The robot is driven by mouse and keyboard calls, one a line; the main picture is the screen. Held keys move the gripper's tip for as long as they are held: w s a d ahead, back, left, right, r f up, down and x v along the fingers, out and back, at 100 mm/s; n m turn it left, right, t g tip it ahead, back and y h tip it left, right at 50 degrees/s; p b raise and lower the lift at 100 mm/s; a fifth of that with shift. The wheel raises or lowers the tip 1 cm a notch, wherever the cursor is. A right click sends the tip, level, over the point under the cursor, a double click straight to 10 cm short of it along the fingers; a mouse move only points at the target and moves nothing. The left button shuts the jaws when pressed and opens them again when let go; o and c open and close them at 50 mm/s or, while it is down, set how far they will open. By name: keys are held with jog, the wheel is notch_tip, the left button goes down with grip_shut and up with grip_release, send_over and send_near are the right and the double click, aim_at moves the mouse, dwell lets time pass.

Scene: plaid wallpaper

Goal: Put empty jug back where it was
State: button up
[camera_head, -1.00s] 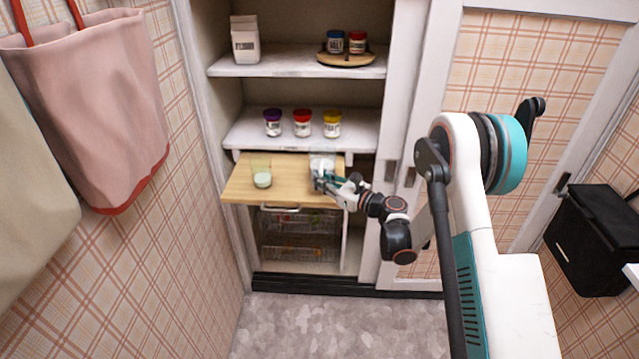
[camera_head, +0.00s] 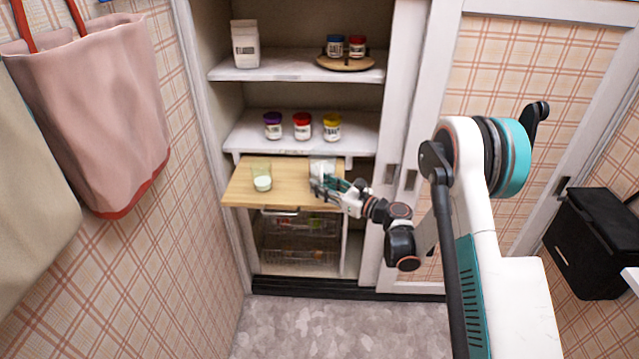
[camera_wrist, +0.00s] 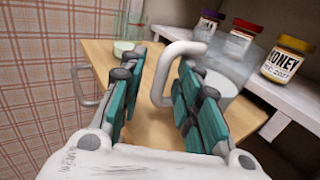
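The clear jug (camera_head: 322,167) stands on the right part of the pull-out wooden board (camera_head: 235,190). In the wrist view the jug (camera_wrist: 228,68) is upright, its body beyond my right finger. Its whitish handle (camera_wrist: 158,78) reaches between my fingers. My gripper (camera_wrist: 162,88) is open around the handle, with visible space between the two teal-padded fingers. In the head view my gripper (camera_head: 325,187) is in front of the jug and hides part of it. A glass with white liquid (camera_head: 262,182) stands on the board's left part.
Above the board, a white shelf (camera_head: 290,145) holds jars with purple, red and yellow lids. The upper shelf holds a white carton (camera_head: 245,43) and a round wooden tray (camera_head: 346,63) with two jars. Wire baskets (camera_head: 300,255) are below. The board's middle is clear.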

jog(key=p+v, duration=0.1)
jog(key=v, duration=0.8)
jog(key=w+d+r+m+t+h, duration=0.2)
jog(key=d+r+m+t+h, duration=0.15)
jog(key=r+m, duration=0.55)
jog(key=w+d+r+m+t+h, duration=0.2)
jog(key=d+r+m+t, duration=0.25)
jog(key=r, duration=0.85)
jog(key=s+d+r+m+h, duration=0.6)
jog(key=d+r+m+h, duration=0.3)
jog(key=m, duration=0.6)
jog(key=s+d+f+m+g+h, duration=0.25)
jog(key=s+m+g, duration=0.25)
jog(key=s+m, duration=0.7)
jog(key=s+a+f+m+g, duration=0.2)
jog(key=s+f, duration=0.1)
jog(key=s, duration=0.4)
jog(key=s+a+f+m+g+y, duration=0.1)
jog(key=s+a+f+m+g, duration=0.1)
jog(key=s+f, duration=0.2)
jog(key=s+a+f+m+g+y, duration=0.1)
jog(key=s+a+f+m+g, duration=0.1)
jog(key=s, duration=0.9)
jog(key=shift+f, duration=0.8)
jog(key=shift+m, duration=0.25)
